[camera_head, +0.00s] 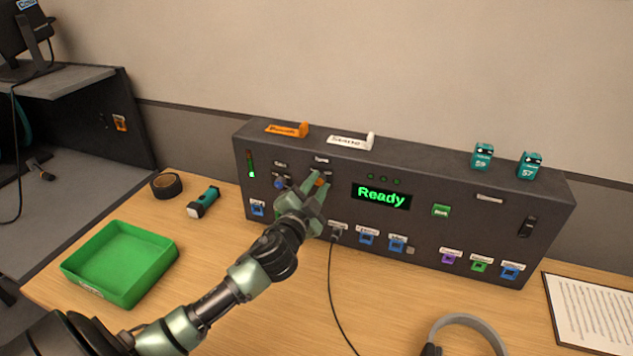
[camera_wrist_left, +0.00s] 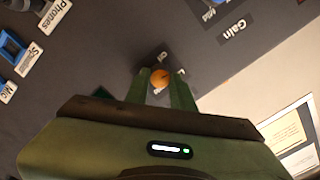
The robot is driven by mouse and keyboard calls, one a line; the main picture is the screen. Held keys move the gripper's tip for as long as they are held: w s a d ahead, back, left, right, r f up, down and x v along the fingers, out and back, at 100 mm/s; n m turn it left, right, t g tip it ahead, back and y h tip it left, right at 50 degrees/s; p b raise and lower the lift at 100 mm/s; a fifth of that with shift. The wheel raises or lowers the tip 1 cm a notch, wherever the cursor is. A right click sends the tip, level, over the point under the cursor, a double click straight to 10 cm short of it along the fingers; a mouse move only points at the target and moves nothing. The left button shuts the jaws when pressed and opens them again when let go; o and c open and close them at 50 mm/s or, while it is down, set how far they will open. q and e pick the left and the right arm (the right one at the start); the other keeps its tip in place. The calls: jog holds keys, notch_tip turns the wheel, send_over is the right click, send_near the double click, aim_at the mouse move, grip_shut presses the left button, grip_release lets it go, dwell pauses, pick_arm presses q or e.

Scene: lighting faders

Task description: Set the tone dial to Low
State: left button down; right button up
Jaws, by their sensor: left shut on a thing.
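The tone dial (camera_head: 320,182) is a small orange knob on the front of the dark console (camera_head: 470,225), under a white label. It also shows in the left wrist view (camera_wrist_left: 160,77), with a thin dark mark on its face. My left gripper (camera_head: 317,184) reaches the panel and is shut on the dial, a finger on each side; the fingertips also show in the left wrist view (camera_wrist_left: 160,80). The lettering around the dial is partly hidden by the fingers, so I cannot tell its setting. My right gripper is not in view.
A blue dial (camera_head: 280,183) sits close left of my gripper. The green "Ready" screen (camera_head: 381,195) is to the right. A cable (camera_head: 332,285) hangs from a socket below. A green tray (camera_head: 120,262), tape roll (camera_head: 166,185) and headphones (camera_head: 465,322) lie on the table.

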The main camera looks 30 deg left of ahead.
pick_arm(q)
jog(key=m+p, duration=0.1)
jog(key=m, duration=0.3)
jog(key=shift+r+m, duration=0.1)
jog(key=shift+m, duration=0.2)
jog(key=shift+m+p, duration=0.75)
jog(key=shift+m, duration=0.85)
jog(key=shift+d, duration=0.1)
jog(key=c, duration=1.2)
grip_release()
jog(key=shift+f, duration=0.2)
jog(key=b+v, duration=0.1)
jog(key=v, duration=0.6)
jog(key=shift+s+b, duration=0.35)
